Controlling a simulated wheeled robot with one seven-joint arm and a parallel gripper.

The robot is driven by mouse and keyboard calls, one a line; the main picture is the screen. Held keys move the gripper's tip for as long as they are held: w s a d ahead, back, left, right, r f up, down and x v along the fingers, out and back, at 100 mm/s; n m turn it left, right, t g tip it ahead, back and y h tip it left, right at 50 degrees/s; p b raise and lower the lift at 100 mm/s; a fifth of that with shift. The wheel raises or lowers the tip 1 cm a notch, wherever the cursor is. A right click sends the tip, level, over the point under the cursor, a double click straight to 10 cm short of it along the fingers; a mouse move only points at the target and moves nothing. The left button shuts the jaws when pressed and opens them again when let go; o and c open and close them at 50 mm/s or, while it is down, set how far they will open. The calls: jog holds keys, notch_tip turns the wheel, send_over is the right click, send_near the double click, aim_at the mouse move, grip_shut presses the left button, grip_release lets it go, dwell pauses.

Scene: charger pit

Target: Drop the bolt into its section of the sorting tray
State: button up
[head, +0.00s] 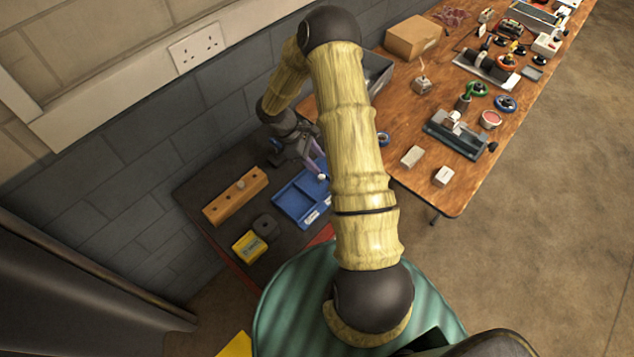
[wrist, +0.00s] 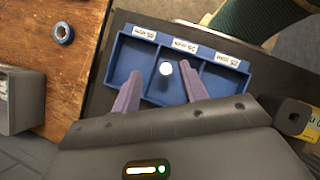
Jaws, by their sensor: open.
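The blue sorting tray (head: 290,203) lies on the dark bench top; in the wrist view the tray (wrist: 122,48) shows three sections, each with a white label whose text I cannot read surely. My gripper (wrist: 160,71) is open over the tray, its two purple fingers apart. A small pale round thing (wrist: 166,68), probably the bolt's head seen end-on, shows between the fingers against the middle section. It also shows in the head view as a white dot (head: 322,177) by the fingertips. I cannot tell whether it rests in the tray. My arm hides part of the tray there.
A wooden block (head: 235,197), a dark block (head: 265,227) and a yellow box (head: 249,246) stand left of and in front of the tray. A wooden table (head: 460,190) with white blocks and several tools is to the right. A wall closes the back left.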

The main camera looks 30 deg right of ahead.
jog(key=b+v, duration=0.3)
jog(key=v, duration=1.4)
jog(key=shift+a+r, duration=0.1)
jog(key=s+a+r+m+t+y, duration=0.1)
jog(key=s+m+t, duration=0.1)
jog(key=s, duration=0.4)
jog(key=s+a+r+m+t+y, duration=0.1)
jog(key=s+a+m+t+y, duration=0.1)
jog(key=s+m, duration=0.2)
jog(key=s+a+r+m+t+y, duration=0.1)
jog(key=s+m, duration=0.3)
jog(key=s, duration=0.5)
jog(key=shift+a+t+y, duration=0.5)
jog(key=shift+a+t, duration=0.2)
jog(key=shift+t, duration=0.2)
